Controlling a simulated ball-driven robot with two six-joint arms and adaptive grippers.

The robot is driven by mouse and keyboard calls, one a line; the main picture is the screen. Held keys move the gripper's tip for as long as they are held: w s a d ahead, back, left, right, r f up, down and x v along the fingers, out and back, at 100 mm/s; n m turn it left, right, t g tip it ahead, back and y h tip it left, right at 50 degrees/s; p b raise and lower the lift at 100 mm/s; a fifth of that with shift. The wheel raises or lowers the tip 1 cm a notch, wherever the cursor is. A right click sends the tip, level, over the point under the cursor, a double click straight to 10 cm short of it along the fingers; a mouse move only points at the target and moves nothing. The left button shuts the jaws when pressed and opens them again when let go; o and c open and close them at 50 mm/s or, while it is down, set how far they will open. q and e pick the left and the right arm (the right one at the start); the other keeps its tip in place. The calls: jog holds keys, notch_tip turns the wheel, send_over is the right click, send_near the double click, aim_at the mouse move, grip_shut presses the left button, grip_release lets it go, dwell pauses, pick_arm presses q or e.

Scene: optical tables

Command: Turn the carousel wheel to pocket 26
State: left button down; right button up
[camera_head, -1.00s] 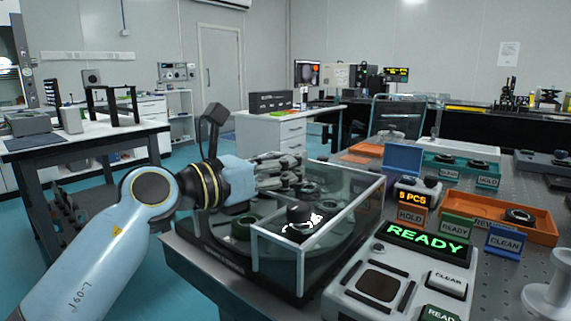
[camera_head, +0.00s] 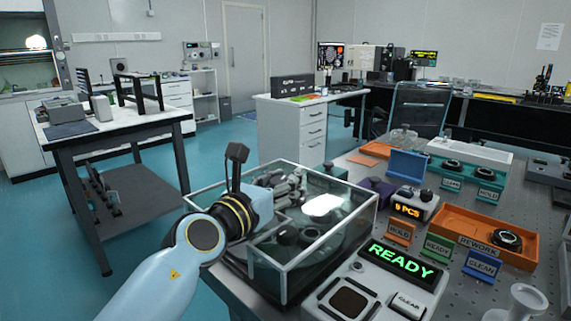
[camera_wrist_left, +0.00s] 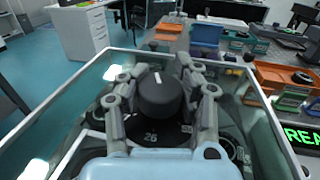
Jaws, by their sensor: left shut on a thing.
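The carousel sits inside a glass-walled case (camera_head: 366,200) on the perforated table. Its black round knob (camera_wrist_left: 160,98) carries a white line on top and stands between my left gripper's fingers in the left wrist view. My left gripper (camera_head: 290,187) reaches over the case wall and is shut on the knob. The dark wheel (camera_wrist_left: 172,132) under it shows the number 26 just below the knob, on the side toward my wrist. In the head view my fingers and the glass make the knob hard to make out. My right gripper is not in view.
Right of the case stands a console with a green READY display (camera_head: 400,262) and a CLEAR button (camera_head: 407,305). An orange REWORK tray (camera_head: 460,222) and several label stands lie beyond. The glass walls and rims closely surround my left gripper.

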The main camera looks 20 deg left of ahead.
pick_arm(q)
jog(key=shift+s+f, duration=0.15)
jog(key=shift+f, duration=0.2)
jog(key=c, duration=1.2)
grip_release()
jog(key=shift+s, duration=0.1)
jog(key=shift+c, duration=0.2)
jog(key=shift+o, duration=1.2)
jog(key=shift+s+a+r, duration=0.15)
jog(key=shift+o, duration=1.2)
jog(key=shift+r, duration=0.1)
jog(key=v, duration=1.1)
jog(key=shift+s, duration=0.35)
